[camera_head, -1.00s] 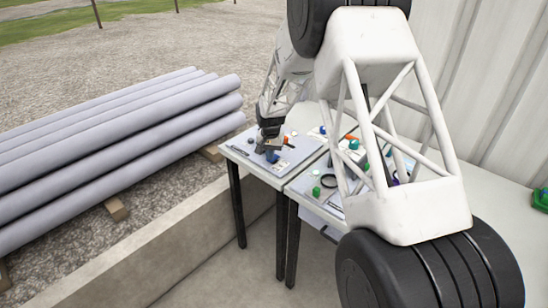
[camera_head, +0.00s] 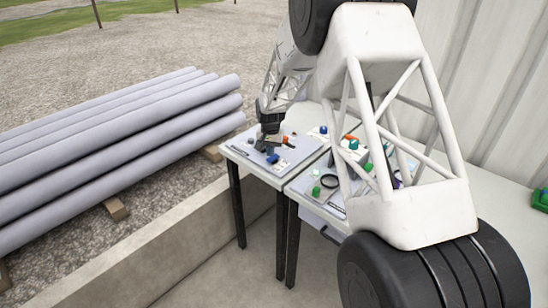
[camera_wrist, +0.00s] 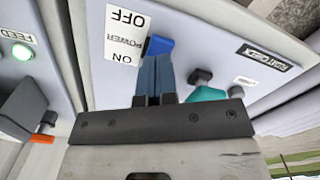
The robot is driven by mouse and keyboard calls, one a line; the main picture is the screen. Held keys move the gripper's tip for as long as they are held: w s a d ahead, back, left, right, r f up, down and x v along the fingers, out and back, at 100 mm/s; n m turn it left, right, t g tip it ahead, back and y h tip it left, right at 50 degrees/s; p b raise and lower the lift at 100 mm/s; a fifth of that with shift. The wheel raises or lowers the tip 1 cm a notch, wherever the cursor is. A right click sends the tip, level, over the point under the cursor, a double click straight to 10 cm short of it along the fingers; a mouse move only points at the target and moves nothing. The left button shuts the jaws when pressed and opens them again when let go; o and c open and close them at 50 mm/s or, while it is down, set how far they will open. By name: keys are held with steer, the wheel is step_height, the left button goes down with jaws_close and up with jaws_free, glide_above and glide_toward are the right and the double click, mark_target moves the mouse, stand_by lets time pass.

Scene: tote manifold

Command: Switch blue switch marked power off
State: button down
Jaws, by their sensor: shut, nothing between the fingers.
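The blue switch (camera_wrist: 159,45) shows in the wrist view beside a white label (camera_wrist: 125,36) reading OFF, POWER and ON. Its lower part is hidden behind my fingers, and I cannot tell which end it is tipped to. In the head view the blue switch (camera_head: 272,158) sits on the grey panel (camera_head: 240,147) of the left table. My gripper (camera_wrist: 155,70) is shut and empty, with its fingertips overlapping the switch in the wrist view; contact cannot be told. In the head view my gripper (camera_head: 262,146) is over the panel, just left of the switch.
Close by in the wrist view are a teal knob (camera_wrist: 206,95), a dark knob (camera_wrist: 199,77) and a FLOAT CHECK label (camera_wrist: 268,58). A lit green button (camera_wrist: 22,52) is on the neighbouring panel. A green knob (camera_head: 316,191) stands on the right table.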

steer(key=shift+r, duration=2.5)
steer(key=shift+s+d+r, duration=0.1)
steer(key=shift+s+r, duration=0.05)
steer(key=shift+r, duration=0.05)
steer(key=s+d+r+n+t, duration=0.1)
steer(key=s+d+r, duration=0.4)
steer(key=s+r, duration=0.65)
steer(key=s+d+r, duration=0.5)
steer(key=s+r, duration=0.3)
steer(key=s, duration=0.6)
steer(key=s+d+n, duration=0.1)
steer(key=s+d, duration=0.1)
steer(key=s, duration=1.3)
steer(key=s+d+r+t, duration=0.1)
steer(key=s+d, duration=0.2)
steer(key=s, duration=1.1)
steer(key=shift+s+r+n+t, duration=0.15)
steer(key=shift+s+n+t, duration=0.15)
steer(key=shift+s+n, duration=0.1)
